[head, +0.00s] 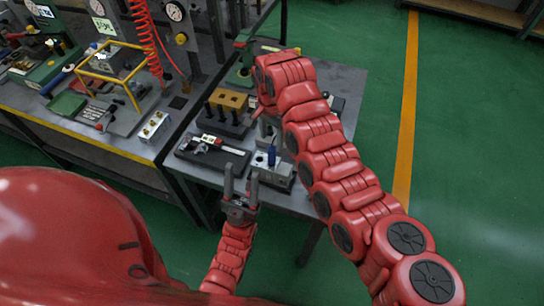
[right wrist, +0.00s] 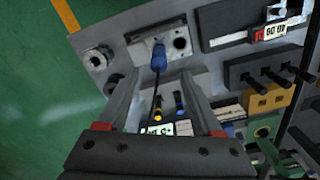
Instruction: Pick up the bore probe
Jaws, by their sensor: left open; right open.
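A slim tool with a blue handle (head: 271,156), which looks like the bore probe, stands at a light grey valve block (head: 258,172) near the table's front edge. In the right wrist view its blue handle (right wrist: 159,57) is beside the block's round holes, and a thin dark rod runs from it between my fingers. My right gripper (right wrist: 160,82) is open above it, with nothing clearly held; in the head view my right arm mostly hides it. My left gripper (head: 241,178) is open and empty, in front of the table edge, left of the block.
A dark tray with a digital gauge (head: 210,145) lies left of the block. A green stand (head: 243,60) is at the back. The left bench (head: 120,150) is crowded; green floor lies right.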

